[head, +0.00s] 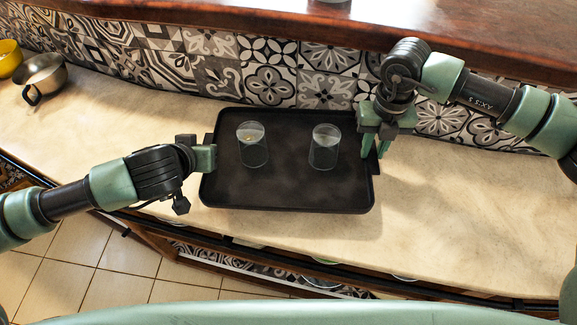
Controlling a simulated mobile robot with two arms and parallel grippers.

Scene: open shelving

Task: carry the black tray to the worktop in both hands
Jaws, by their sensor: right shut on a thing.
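The black tray (288,192) is a rectangle with a low rim, level, at the middle of the pale worktop (440,215). Whether it rests on the worktop or hangs just above it is hard to tell. Two clear glasses stand upright on it, a left one (252,147) and a right one (324,148). My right gripper (375,140) comes from above and is shut on the tray's right edge. My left gripper (205,157) is at the tray's left edge; its fingertips are partly hidden, so its grip is unclear.
A metal pan (42,76) and a yellow cup (9,58) stand at the far left of the worktop. A patterned tile wall (270,85) runs behind the tray, under a wooden ledge (250,27). The worktop is clear to the right and front right.

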